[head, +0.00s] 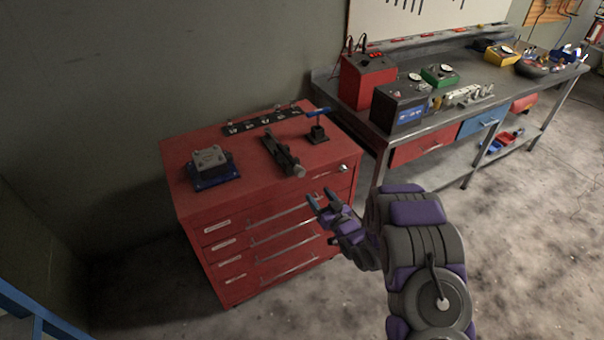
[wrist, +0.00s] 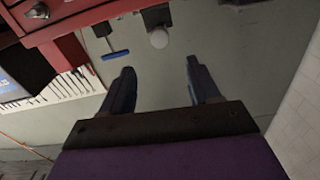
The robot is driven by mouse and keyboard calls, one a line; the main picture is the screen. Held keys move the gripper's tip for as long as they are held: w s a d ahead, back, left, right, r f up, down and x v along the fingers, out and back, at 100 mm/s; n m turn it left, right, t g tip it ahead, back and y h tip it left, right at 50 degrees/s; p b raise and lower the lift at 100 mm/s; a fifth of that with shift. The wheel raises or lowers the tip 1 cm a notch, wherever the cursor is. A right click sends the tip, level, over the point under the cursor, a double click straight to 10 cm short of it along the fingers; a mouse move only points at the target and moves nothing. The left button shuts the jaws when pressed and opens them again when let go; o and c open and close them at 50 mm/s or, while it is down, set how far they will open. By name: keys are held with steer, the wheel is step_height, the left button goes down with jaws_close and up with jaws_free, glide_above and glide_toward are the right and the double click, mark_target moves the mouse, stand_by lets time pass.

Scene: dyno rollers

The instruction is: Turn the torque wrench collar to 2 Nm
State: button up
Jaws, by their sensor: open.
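A dark, long tool (head: 280,152) lies on top of the red cabinet. It has a pale round knob at its near end, which seems to be the torque wrench collar (head: 299,171). Its scale is too small to read. My gripper (head: 321,198) is open and empty in front of the cabinet's drawers, apart from the collar. In the wrist view, which looks upside down, the pale round collar (wrist: 158,39) shows beyond the open fingers (wrist: 160,68), near the middle.
A blue T-handle (head: 318,112) on a black stand is right of the tool. A grey block on a blue base (head: 211,181) is left. A black labelled strip (head: 262,121) lies behind. The red cabinet (head: 225,215) stands beside a cluttered metal workbench (head: 440,120). The floor at right is clear.

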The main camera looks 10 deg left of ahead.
mark_target(302, 174)
steer(key=b+x, duration=0.1)
steer(key=x, duration=1.2)
steer(key=shift+w+a, duration=0.25)
steer(key=shift+w, duration=0.05)
steer(key=shift+c, duration=0.2)
steer(key=c, duration=1)
